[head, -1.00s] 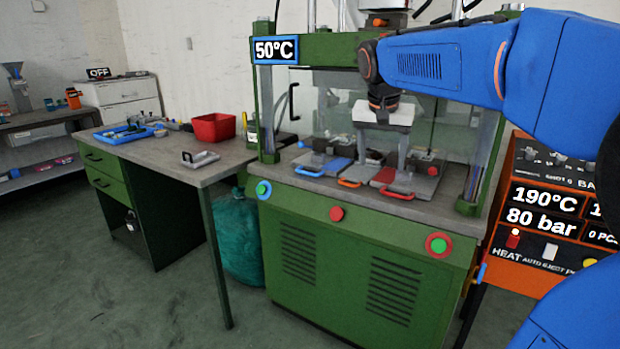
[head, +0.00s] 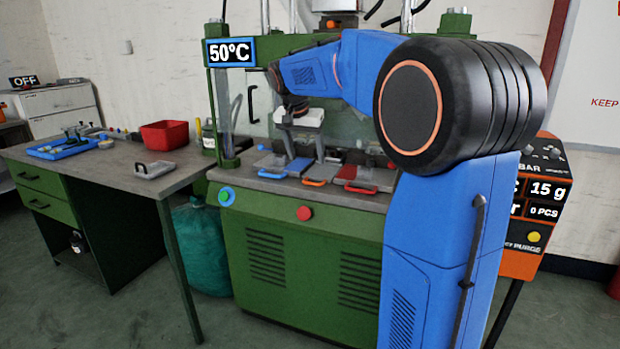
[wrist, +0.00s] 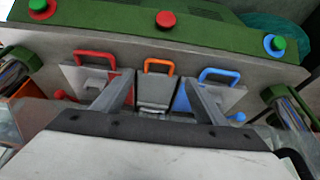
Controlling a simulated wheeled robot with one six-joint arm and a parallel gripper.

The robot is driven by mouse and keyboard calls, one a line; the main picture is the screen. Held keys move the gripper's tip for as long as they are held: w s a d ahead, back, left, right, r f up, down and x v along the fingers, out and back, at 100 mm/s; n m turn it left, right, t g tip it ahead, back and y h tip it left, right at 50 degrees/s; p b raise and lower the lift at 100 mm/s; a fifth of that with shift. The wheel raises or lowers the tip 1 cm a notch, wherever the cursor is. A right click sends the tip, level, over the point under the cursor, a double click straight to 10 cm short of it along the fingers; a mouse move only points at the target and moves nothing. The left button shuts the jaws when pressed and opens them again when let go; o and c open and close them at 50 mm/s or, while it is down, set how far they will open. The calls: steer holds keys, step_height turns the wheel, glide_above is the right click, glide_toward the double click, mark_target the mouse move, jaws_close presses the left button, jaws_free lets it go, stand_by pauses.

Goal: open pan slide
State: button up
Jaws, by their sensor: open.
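Three slides with coloured handles lie at the front of the green press. In the head view the blue handle (head: 271,173) is left, the orange handle (head: 314,182) in the middle and the red handle (head: 361,188) right. I cannot tell which is the pan slide. My gripper (head: 304,150) is open above the slides, inside the press. The wrist view shows the same handles in reverse order: red (wrist: 95,56), orange (wrist: 159,62) and blue (wrist: 220,73). There my gripper's fingers (wrist: 162,98) are apart, on either side of the orange-handled slide, with nothing held.
The press has green posts and a clear guard (head: 262,105). Buttons, including a red one (head: 304,213), sit on its front. An orange control unit (head: 530,235) stands right.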

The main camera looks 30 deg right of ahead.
mark_target(312, 183)
steer(key=x, duration=1)
steer(key=shift+d+f, duration=0.1)
steer(key=shift+f, duration=0.1)
steer(key=c, duration=1.2)
steer(key=shift+s, duration=0.1)
steer(key=shift+c, duration=0.2)
